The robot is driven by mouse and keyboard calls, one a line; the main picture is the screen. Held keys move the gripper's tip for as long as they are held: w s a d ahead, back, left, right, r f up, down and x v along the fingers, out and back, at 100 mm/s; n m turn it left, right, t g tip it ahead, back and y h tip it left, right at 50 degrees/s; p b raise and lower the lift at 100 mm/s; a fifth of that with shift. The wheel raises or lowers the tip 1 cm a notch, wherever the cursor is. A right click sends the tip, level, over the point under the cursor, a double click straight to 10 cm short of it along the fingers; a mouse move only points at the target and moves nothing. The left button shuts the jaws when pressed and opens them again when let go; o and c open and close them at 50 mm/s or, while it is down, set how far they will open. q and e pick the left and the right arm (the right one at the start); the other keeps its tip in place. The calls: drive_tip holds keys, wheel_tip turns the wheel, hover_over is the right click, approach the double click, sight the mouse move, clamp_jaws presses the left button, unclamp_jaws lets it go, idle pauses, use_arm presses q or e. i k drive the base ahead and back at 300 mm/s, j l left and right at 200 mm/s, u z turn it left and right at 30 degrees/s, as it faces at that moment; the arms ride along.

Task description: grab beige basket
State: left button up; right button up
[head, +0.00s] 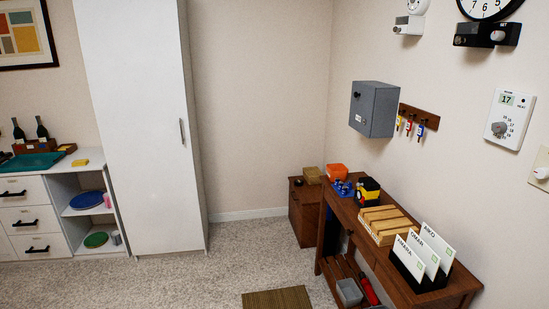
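I cannot pick out a thing that is surely the beige basket. A small tan container (312,175), too small to make out well, sits on the low brown cabinet (307,215) in the far corner, next to an orange container (336,172). A light wooden slatted item (388,223) lies on the brown table (424,296) at the right. Neither of my grippers is in view.
A tall white wardrobe (142,120) stands shut at the left. White drawers (25,215) and open shelves are beside it. Name cards (420,256) stand on the table. A grey bin (349,292) is on its lower shelf. A mat (277,300) lies on open carpet.

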sight(311, 174)
drive_tip(key=i+u, duration=0.15)
drive_tip(key=i, duration=2.25)
drive_tip(key=i+z, duration=0.2)
drive_tip(key=i, duration=0.25)
drive_tip(key=i+j+z, duration=0.15)
drive_tip(key=i, duration=0.3)
drive_tip(key=i+j+z, duration=0.2)
drive_tip(key=i, duration=0.2)
drive_tip(key=i+j+z, duration=0.15)
drive_tip(key=i+j, duration=0.15)
drive_tip(key=i, duration=0.15)
drive_tip(key=i+j+z, duration=0.35)
drive_tip(key=z, duration=0.15)
drive_tip(key=i+j+z, duration=0.65)
drive_tip(key=j+z, duration=0.3)
drive_tip(key=j, duration=0.2)
